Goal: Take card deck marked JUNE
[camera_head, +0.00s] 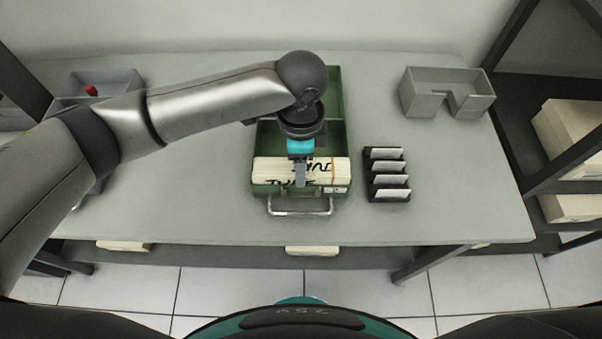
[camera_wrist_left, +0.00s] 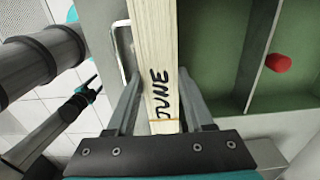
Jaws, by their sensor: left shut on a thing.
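The card deck marked JUNE (camera_wrist_left: 155,70) is a pale stack with black hand lettering. In the left wrist view it lies between the two fingers of my left gripper (camera_wrist_left: 160,105), which is shut on it. In the head view my left gripper (camera_head: 301,175) reaches down onto the pale cards (camera_head: 270,170) at the front of a green box (camera_head: 335,125). Black lettering shows there, partly covered by the gripper.
The green box has a metal handle (camera_head: 300,211) in front; a red object (camera_wrist_left: 277,62) sits inside. A black rack with pale cards (camera_head: 387,180) stands right of it. Grey trays stand at back left (camera_head: 115,80) and back right (camera_head: 430,100). Right front table is clear.

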